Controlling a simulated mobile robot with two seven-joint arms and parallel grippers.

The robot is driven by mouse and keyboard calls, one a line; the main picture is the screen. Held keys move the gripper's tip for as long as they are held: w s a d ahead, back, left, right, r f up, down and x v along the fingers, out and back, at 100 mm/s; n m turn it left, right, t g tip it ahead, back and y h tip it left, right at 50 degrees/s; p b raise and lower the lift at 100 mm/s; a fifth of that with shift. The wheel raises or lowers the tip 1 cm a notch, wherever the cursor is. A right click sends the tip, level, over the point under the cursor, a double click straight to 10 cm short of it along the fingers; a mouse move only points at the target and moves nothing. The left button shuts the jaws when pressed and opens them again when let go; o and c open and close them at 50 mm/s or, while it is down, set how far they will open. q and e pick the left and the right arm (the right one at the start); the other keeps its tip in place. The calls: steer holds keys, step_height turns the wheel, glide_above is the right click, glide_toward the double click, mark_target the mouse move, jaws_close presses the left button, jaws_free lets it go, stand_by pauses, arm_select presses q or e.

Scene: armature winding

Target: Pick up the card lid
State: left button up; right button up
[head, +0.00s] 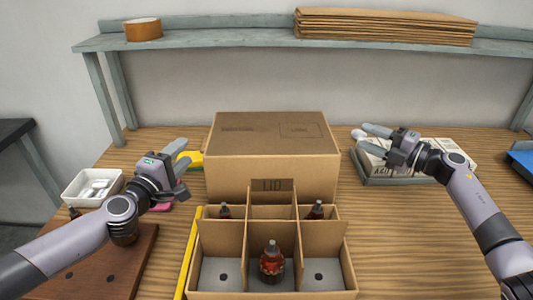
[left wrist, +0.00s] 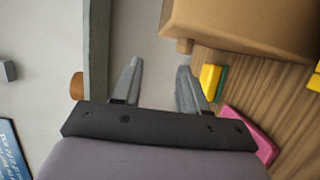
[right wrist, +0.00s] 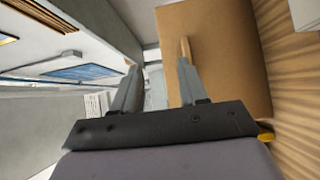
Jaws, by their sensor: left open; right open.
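The card lid (head: 265,133) looks like a large box-shaped cardboard piece with a darker printed top, standing behind the divided carton (head: 205,257). My right gripper (head: 370,140) is open and empty, right of the lid and apart. The lid shows at top right in the left wrist view (left wrist: 240,30) and beyond the fingers in the right wrist view (right wrist: 215,50).
The carton holds a few dark-red bottles (head: 271,262). A white tray (head: 78,200) and a brown board (head: 128,272) lie at left. A grey tray (head: 385,180) of packs lies under my right gripper. The shelf (head: 220,36) holds tape (head: 143,29) and flat cardboard (head: 385,26). The right front table is clear.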

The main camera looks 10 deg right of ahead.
arm_select(q)
steer(key=f+b, duration=0.3)
steer(key=f, duration=0.1)
steer(key=shift+s, duration=0.35)
arm_select(e)
steer(key=f, duration=0.4)
steer(key=shift+s, duration=0.35)
arm_select(q)
steer(key=shift+d, duration=0.1)
arm_select(e)
steer(key=shift+w, duration=0.1)
arm_select(q)
steer(key=x, duration=0.7)
arm_select(e)
steer(key=x, duration=0.7)
arm_select(q)
steer(key=shift+w, duration=0.1)
jaws_close()
arm_select(e)
jaws_close()
